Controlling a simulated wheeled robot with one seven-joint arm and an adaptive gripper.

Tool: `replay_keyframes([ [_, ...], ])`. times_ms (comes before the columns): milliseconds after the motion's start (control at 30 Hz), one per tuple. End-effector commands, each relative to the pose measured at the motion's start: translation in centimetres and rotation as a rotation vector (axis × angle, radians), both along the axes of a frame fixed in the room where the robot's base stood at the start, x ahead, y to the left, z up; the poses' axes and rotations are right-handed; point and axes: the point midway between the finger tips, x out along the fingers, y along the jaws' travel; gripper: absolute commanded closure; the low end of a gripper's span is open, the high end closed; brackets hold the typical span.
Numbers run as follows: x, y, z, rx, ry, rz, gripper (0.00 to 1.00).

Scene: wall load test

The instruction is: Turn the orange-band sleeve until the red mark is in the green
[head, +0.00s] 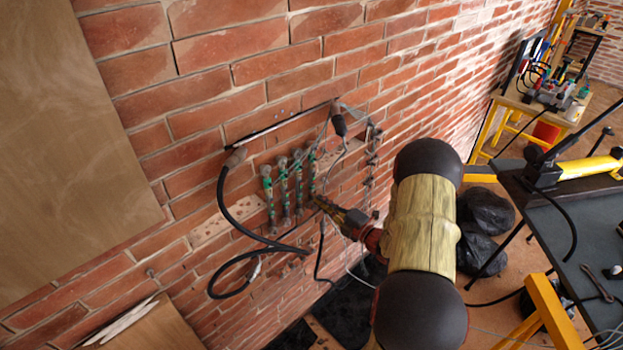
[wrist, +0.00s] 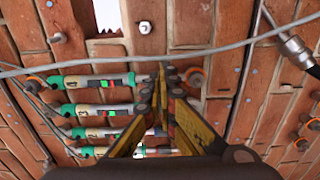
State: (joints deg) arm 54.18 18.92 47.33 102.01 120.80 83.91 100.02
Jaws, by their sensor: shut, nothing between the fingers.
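Several slim instruments with green ends and pale bodies are fixed side by side on the brick wall (head: 283,188). In the wrist view they lie crosswise; the top one (wrist: 92,80) has a small red and green patch (wrist: 128,79) near its right end. I cannot tell which sleeve has the orange band, nor where its red mark stands. My gripper (head: 318,202) is shut and empty, close to the right-hand instrument. In the wrist view its yellow fingers (wrist: 167,75) meet just right of the top instrument and hide the right ends of the lower ones; contact is unclear.
Orange rings (wrist: 195,76) sit on the wall near the fingertips. A grey cable (wrist: 215,51) crosses above the instruments. A thick black hose (head: 227,205) loops at their left, and a wooden board (head: 75,130) covers the left wall. A dark workbench (head: 580,225) stands at right.

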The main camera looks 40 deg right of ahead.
Motion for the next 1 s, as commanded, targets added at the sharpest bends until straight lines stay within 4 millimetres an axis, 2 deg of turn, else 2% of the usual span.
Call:
replay_keyframes([
  [367,-0.1,0.1,0.0,0.001,0.0,0.0,1.0],
  [1000,-0.3,1.6,0.0,0.001,0.0,0.0,1.0],
])
